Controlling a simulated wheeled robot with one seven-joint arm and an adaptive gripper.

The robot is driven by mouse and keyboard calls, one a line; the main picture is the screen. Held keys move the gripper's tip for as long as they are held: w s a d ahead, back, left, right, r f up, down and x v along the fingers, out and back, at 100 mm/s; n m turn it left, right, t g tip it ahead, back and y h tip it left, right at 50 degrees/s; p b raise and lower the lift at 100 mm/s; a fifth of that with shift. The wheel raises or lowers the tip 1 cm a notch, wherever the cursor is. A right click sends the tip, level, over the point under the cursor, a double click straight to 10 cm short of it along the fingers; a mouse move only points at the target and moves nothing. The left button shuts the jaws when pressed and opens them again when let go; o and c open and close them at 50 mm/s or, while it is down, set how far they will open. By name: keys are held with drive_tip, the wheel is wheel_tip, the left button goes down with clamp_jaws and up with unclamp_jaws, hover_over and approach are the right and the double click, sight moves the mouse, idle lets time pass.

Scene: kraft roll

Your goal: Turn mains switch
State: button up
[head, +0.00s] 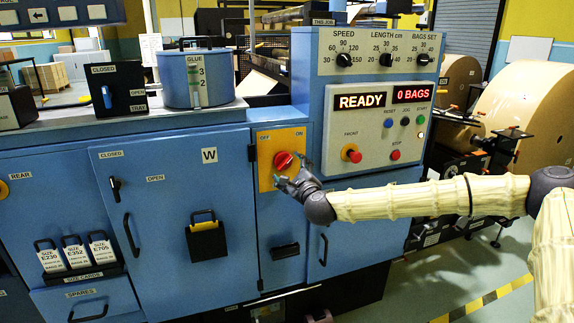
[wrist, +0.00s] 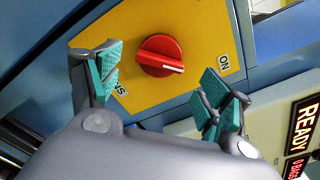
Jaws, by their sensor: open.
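The mains switch is a red rotary knob (head: 284,160) on a yellow plate (head: 264,147) marked OFF and ON, on the blue machine front. My gripper (head: 292,180) is just in front of the plate, at the lower right of the knob, and partly covers the plate's corner. In the wrist view my gripper (wrist: 165,82) is open, with one green-padded finger on each side of the knob's position; no contact is visible.
A control panel (head: 378,130) with a lit READY display and buttons stands right of the plate. A black handle (head: 285,251) sits below it. The cabinet door (head: 170,200) with a black-and-yellow holder is at left. Large kraft rolls (head: 530,95) stand at far right.

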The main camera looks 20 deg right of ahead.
sight(286, 165)
drive_tip(key=shift+w+a, duration=0.1)
drive_tip(key=shift+w, duration=1.85)
drive_tip(key=c, duration=1)
